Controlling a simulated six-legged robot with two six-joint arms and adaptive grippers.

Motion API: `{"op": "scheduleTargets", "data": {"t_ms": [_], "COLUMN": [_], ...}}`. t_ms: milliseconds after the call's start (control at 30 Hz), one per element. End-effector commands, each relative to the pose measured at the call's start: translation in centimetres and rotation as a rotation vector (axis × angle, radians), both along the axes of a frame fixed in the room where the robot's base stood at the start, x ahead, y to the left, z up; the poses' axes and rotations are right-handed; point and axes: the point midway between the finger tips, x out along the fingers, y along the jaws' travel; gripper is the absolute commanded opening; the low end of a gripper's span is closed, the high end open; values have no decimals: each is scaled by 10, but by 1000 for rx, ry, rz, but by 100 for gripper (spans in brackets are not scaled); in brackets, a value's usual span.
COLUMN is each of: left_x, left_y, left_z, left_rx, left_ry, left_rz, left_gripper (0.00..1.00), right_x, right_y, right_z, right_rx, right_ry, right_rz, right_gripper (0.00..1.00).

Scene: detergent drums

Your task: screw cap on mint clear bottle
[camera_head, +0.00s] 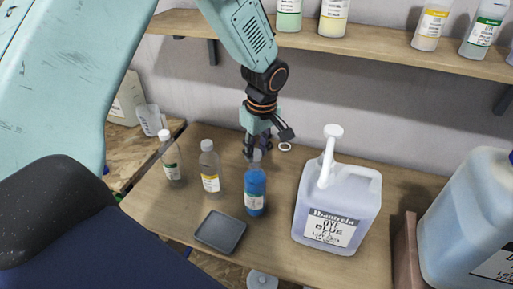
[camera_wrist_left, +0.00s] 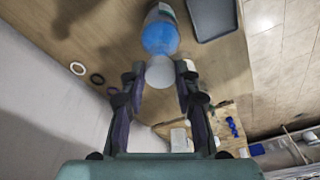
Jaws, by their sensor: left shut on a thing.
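My left gripper (camera_head: 255,150) reaches down from above, shut on a pale grey cap (camera_wrist_left: 160,71) between its fingertips. The cap is over the mouth of a blue-filled bottle (camera_head: 255,190), upright on the table; the bottle also shows in the wrist view (camera_wrist_left: 160,37). I cannot tell whether the cap is seated on its neck. A clear bottle with a green-and-white label (camera_head: 172,160) and white cap stands at the left. I cannot tell which is the mint one. My right gripper is not in view.
A dark shallow tray (camera_head: 220,232) lies in front of the bottles. A big dye jug (camera_head: 338,205) with a white pump stands close on the right. A white ring (camera_head: 285,147) lies behind; a dark ring (camera_wrist_left: 97,79) shows in the wrist view. A shelf (camera_head: 380,50) hangs above.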

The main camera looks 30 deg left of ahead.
Motion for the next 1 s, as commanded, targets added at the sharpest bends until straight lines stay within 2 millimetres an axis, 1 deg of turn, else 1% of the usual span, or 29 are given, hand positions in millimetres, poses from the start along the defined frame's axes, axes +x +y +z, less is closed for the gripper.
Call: {"op": "scheduleTargets", "data": {"t_ms": [700,1000], "left_x": [0,0], "left_y": [0,-1], "left_z": [-10,-10], "left_rx": [0,0], "left_ry": [1,0], "left_rz": [-1,0], "left_gripper": [20,20], "right_x": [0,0], "right_y": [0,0], "right_z": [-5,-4], "right_rx": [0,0], "right_ry": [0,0], "right_rz": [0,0], "right_gripper": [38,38]}}
